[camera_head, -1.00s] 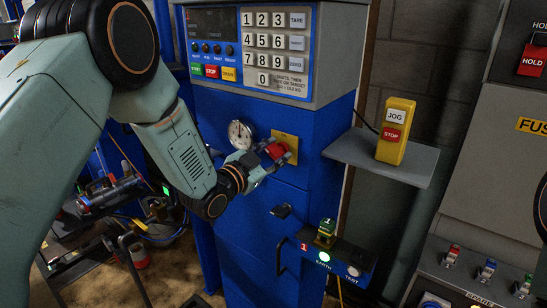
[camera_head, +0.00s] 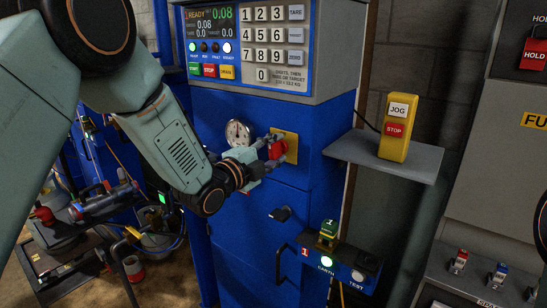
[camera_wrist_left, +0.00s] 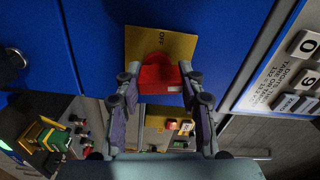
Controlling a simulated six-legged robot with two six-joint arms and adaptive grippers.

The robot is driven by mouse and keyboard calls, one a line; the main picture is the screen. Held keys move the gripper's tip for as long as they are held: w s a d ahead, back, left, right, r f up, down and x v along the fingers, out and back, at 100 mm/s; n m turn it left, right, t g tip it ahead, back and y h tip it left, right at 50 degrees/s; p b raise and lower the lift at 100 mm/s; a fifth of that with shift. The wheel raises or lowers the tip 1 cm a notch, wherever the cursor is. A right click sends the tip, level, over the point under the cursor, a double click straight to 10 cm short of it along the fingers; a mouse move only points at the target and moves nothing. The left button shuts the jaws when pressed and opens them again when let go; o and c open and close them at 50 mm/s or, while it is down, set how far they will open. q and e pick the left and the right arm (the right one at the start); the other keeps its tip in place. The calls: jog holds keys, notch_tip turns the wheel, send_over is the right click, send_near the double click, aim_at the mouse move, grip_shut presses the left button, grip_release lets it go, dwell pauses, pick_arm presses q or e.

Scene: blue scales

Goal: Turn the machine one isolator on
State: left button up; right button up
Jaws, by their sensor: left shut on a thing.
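The isolator is a red knob (camera_head: 277,149) on a yellow plate (camera_head: 291,141) on the front of the blue machine cabinet. My left gripper (camera_head: 268,152) is shut on the red knob, coming from the left. In the left wrist view the fingers (camera_wrist_left: 160,88) sit on both sides of the red knob (camera_wrist_left: 161,74). The word OFF shows on the yellow plate (camera_wrist_left: 138,42) above the knob; its other lettering is hidden. The machine's display (camera_head: 211,24) is lit and shows READY and 0.08. My right gripper is not in view.
A round dial (camera_head: 238,133) sits just left of the isolator. A grey shelf (camera_head: 420,160) with a yellow JOG/STOP box (camera_head: 397,128) juts out on the right. A small panel with EARTH and TEST buttons (camera_head: 341,262) is below. A keypad (camera_head: 272,45) is above.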

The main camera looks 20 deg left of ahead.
pick_arm(q)
jog(key=shift+r+m+b, duration=0.1)
jog(key=shift+m+b, duration=0.35)
jog(key=shift+m, duration=0.35)
jog(key=o, duration=1.2)
jog(key=shift+w, duration=0.1)
jog(key=v, duration=1.2)
